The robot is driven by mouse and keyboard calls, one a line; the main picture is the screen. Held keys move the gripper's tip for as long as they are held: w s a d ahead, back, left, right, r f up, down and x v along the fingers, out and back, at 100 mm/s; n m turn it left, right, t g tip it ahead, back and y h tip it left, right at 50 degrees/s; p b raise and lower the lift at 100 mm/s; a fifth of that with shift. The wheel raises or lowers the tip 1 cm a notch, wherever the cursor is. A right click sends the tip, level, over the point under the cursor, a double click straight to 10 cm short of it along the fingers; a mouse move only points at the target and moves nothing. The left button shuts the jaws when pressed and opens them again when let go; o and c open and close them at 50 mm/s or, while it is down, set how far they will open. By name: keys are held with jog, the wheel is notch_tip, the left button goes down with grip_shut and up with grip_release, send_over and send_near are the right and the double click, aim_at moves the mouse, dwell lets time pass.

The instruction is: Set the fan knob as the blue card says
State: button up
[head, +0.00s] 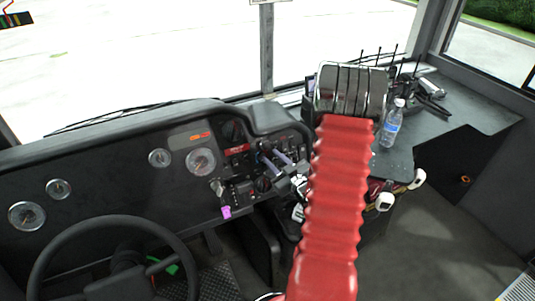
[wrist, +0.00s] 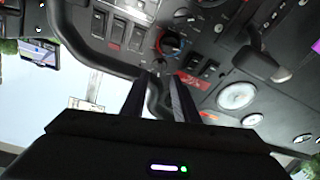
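A round dark knob with a red and blue ring (wrist: 172,43) is on the dash panel in the wrist view, beyond my fingertips; I cannot tell whether it is the fan knob. A similar dark knob (head: 263,184) shows on the dash in the head view. No card that I can make out as the blue card is in view. My gripper (wrist: 158,82) is open and empty, its two dark fingers apart in front of the panel. In the head view it is by the dash centre, partly behind my red arm.
Rocker switches (wrist: 115,30) and a gauge (wrist: 237,96) flank the knob. The steering wheel (head: 115,258) is at lower left. A water bottle (head: 391,124) stands on the right counter, beside several upright antennas. A purple tag (head: 226,212) hangs below the dash.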

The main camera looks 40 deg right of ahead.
jog(key=f+v, duration=0.1)
jog(key=v, duration=0.6)
jog(key=shift+s+r, duration=0.3)
jog(key=shift+r, duration=0.25)
